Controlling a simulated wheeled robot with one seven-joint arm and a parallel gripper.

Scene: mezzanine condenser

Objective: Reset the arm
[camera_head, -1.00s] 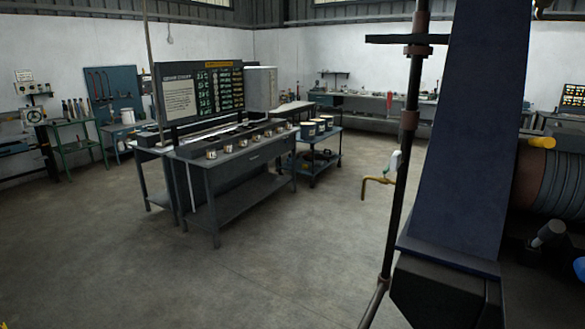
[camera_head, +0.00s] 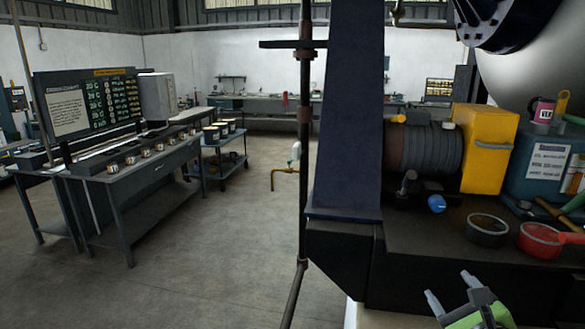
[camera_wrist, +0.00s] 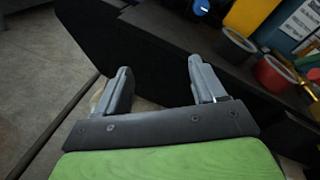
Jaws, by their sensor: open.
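My gripper (camera_head: 450,290) shows at the lower right of the head view, with a green body and two grey fingers. In the wrist view my gripper (camera_wrist: 160,85) has its fingers spread apart with nothing between them. It is in front of the dark bench edge (camera_head: 440,245), apart from the things on the bench. The rest of my arm is out of the head view.
Open floor (camera_head: 235,250) lies further left.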

